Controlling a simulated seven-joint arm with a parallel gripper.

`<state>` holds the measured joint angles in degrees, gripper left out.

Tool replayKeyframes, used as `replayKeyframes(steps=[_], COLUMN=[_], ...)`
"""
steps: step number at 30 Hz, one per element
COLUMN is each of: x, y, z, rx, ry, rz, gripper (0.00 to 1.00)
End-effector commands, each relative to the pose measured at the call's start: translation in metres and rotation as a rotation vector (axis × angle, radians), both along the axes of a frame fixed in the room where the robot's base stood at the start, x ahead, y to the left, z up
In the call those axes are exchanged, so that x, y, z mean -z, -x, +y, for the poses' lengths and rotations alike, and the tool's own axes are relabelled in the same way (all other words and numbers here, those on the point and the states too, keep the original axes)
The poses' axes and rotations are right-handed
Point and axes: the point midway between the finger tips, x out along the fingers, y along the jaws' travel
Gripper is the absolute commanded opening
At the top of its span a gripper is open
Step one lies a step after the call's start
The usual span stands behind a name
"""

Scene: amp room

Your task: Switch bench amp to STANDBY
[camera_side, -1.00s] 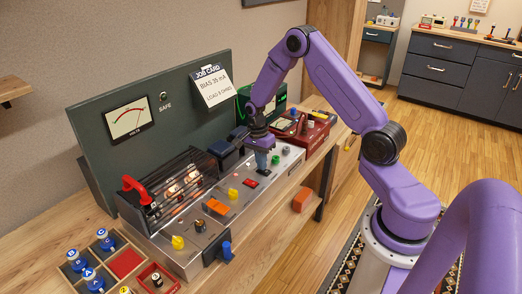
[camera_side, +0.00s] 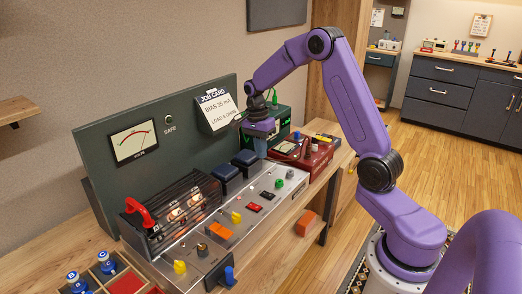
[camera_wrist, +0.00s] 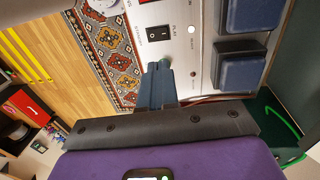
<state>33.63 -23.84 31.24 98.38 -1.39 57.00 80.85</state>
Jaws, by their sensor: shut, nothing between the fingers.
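The bench amp (camera_side: 240,234) is a long pale metal chassis with knobs and switches on top. A black rocker switch (camera_wrist: 158,37) sits on its panel in the wrist view, with PLAY lettered on one side and smaller lettering on the other; it also shows small in the side view (camera_side: 267,195). Which side of it is pressed, I cannot tell. My gripper (camera_side: 261,150) is shut and empty, above the amp's far end and apart from the rocker. In the wrist view its fingertips (camera_wrist: 160,68) partly cover a green knob (camera_side: 279,183).
Dark blue transformer blocks (camera_side: 236,167) stand behind the panel controls. A caged tube section with a red handle (camera_side: 138,212) is at left. A meter board (camera_side: 192,125) with a job card (camera_side: 217,107) rises behind. A red box (camera_side: 305,155) sits at the amp's far end.

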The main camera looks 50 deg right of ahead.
Motion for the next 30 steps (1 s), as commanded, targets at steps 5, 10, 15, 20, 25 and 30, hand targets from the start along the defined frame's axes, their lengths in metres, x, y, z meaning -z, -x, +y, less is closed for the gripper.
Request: replayKeyframes(steps=[5, 10, 15, 20, 25, 30], x=[0.000, 0.000, -0.002, -0.003, -0.003, -0.003], y=[0.000, 0.001, 0.007, 0.013, 0.016, 0.016], z=[0.000, -0.001, -0.002, -0.003, -0.003, -0.003], rx=[0.000, 0.001, 0.003, 0.004, 0.003, 0.003], ry=[0.000, 0.000, 0.000, 0.000, 0.000, 0.000], rz=[0.000, 0.001, 0.002, 0.003, 0.004, 0.004], gripper=[0.00, 0.00, 0.00, 0.00, 0.00, 0.00])
